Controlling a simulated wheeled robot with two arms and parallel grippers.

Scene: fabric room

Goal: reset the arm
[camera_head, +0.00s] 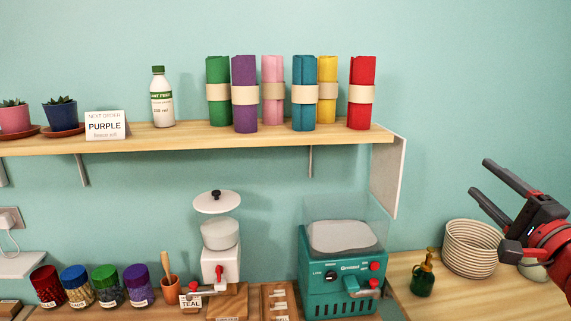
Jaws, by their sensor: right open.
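My right gripper (497,181) is at the right side of the head view, raised above the counter, with its two dark fingers spread apart and nothing between them. Its red and black arm comes in from the right edge. My left gripper is not in view.
A wooden shelf (200,139) holds rolled fabrics (244,112), a bottle (161,105), a sign and potted plants.

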